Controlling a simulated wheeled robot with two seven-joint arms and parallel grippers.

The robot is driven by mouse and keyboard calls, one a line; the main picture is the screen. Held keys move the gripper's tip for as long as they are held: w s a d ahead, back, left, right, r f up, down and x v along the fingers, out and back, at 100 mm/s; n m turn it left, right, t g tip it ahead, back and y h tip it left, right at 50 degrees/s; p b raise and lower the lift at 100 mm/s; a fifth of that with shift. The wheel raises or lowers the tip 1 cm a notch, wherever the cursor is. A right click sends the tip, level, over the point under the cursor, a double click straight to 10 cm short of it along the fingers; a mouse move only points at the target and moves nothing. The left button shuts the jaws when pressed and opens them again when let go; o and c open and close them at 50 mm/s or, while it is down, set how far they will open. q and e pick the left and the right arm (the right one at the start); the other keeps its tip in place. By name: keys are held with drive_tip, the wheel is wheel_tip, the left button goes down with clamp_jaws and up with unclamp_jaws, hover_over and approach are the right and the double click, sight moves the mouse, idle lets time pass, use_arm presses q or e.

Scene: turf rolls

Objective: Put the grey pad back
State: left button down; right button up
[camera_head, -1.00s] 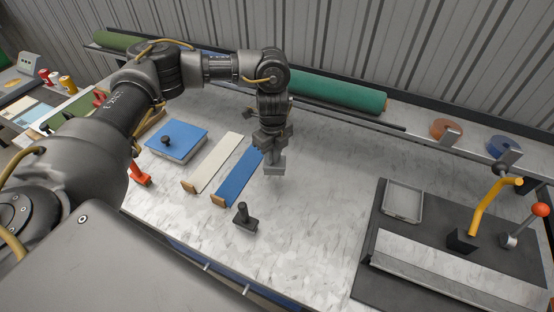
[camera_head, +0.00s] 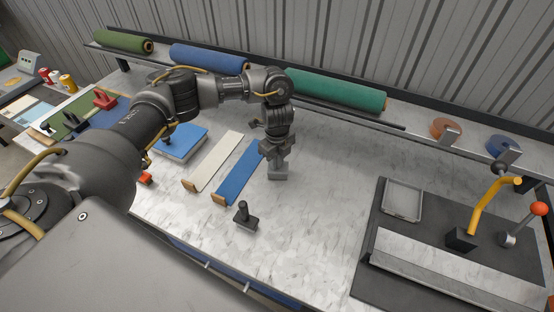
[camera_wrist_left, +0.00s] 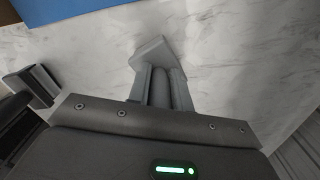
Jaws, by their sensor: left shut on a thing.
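My left gripper (camera_head: 277,162) is shut on the grey pad (camera_head: 278,173), a small light grey block, over the middle of the marbled worktop. The left wrist view shows the pad (camera_wrist_left: 152,52) at the fingertips (camera_wrist_left: 160,85), with part of it hidden by the fingers. I cannot tell whether the pad touches the worktop. It is just right of the blue strip (camera_head: 238,174). My right gripper is not in view.
A dark block with an upright handle (camera_head: 245,217) stands in front of the pad. A cream strip (camera_head: 217,163) and blue slab (camera_head: 181,140) lie left. At right, a black mat (camera_head: 372,290) bears a grey tray (camera_head: 418,213) and levers. Turf rolls (camera_head: 335,90) line the back.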

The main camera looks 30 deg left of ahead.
use_arm(q)
drive_tip(key=shift+f, duration=0.15)
drive_tip(key=c, duration=1.3)
unclamp_jaws()
drive_tip(key=shift+o, duration=0.2)
drive_tip(key=shift+r, duration=0.5)
wheel_tip(320, 180, up, 11)
drive_tip(key=shift+r+b, duration=0.15)
drive_tip(key=shift+b, duration=0.2)
